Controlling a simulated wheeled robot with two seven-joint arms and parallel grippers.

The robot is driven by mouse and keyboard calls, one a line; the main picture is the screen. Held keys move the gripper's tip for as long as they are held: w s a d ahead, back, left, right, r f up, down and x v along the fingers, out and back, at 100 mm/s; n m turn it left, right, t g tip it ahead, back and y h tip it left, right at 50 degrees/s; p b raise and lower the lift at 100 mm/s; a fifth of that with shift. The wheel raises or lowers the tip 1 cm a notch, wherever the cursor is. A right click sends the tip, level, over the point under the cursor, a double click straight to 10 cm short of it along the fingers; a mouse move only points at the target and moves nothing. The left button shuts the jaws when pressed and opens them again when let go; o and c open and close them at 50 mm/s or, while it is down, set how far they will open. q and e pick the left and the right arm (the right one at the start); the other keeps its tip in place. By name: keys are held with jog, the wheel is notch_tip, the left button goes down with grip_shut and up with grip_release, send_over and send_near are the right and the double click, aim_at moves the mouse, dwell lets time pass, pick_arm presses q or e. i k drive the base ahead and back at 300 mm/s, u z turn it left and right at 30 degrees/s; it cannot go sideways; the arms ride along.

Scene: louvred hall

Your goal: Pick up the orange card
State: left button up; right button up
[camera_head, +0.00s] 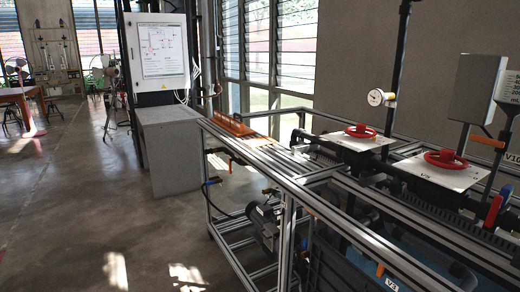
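A long, low orange item (233,124) lies on the far end of the metal frame bench, in the middle of the view. It is small and far off, and I cannot tell whether it is the orange card or a holder with something in it. I make out no other clear orange card. Neither of my grippers is in view.
The aluminium-frame bench (290,187) fills the right side, with red handwheels on white plates (361,131) (445,160) and a round gauge (377,97). A grey block (170,150) stands beyond. The concrete floor (100,210) at left is open.

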aim_at(264, 141)
jog(key=u, duration=4.7)
jog(key=i, duration=0.15)
jog(key=z, duration=3.35)
jog(key=i, duration=2.3)
jog(key=z, duration=0.9)
jog(key=i, duration=1.25)
jog(key=z, duration=1.2)
